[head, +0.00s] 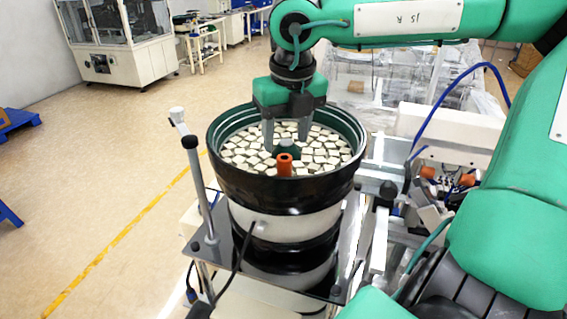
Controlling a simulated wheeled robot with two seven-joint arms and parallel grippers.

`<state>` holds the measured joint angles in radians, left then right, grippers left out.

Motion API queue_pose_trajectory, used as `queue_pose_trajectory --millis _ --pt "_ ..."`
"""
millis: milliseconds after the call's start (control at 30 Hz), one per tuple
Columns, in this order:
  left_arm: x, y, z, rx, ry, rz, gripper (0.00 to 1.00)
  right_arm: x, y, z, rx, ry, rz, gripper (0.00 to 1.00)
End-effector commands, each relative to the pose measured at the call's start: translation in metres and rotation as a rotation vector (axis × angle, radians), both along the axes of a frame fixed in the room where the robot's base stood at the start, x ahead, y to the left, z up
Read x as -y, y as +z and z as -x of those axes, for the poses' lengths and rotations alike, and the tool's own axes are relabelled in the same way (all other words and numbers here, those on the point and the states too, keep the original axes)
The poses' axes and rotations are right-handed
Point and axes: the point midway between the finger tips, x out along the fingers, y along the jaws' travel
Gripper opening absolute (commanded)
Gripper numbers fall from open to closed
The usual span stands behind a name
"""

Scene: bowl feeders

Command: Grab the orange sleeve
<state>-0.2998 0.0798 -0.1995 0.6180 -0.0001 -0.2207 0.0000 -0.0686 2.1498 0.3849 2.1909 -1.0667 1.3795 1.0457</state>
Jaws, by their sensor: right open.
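An orange sleeve (285,168) stands upright in the front middle of a black bowl feeder (280,199), close to the near rim. Its round open top shows. A dark green piece (287,149) sits just behind it at the bowl's centre. My right gripper (287,138) points down into the bowl, its two grey fingers apart and empty. In the picture the fingertips are slightly above and behind the sleeve, one to each side of the green piece. I cannot tell how high they are over the parts. My left gripper is not in view.
Many pale flat parts (323,146) cover the bowl floor around the sleeve. A grey post (197,190) stands left of the bowl on a dark plate. A white unit (452,127) with blue hoses is at the right. Open floor lies to the left.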

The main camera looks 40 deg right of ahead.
Motion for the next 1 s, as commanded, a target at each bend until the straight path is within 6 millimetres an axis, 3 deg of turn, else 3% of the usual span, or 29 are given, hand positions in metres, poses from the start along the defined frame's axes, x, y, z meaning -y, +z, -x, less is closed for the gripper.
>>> queue_pose_trajectory --millis 133,400,700,933,1000 --pt "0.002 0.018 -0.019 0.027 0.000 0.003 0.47 -0.001 -0.013 -0.001 -0.007 0.002 -0.002 0.52" --pt "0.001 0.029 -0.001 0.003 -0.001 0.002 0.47 0.001 -0.044 -0.005 -0.004 0.001 -0.002 0.52" --pt "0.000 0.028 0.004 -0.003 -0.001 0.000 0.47 0.001 -0.049 -0.006 -0.001 0.000 -0.001 0.52" --pt "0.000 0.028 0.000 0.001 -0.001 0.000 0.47 0.001 -0.048 -0.006 -0.001 0.000 -0.001 0.09" --pt "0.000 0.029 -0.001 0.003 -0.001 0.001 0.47 0.001 -0.048 -0.006 -0.001 0.000 -0.001 0.04"
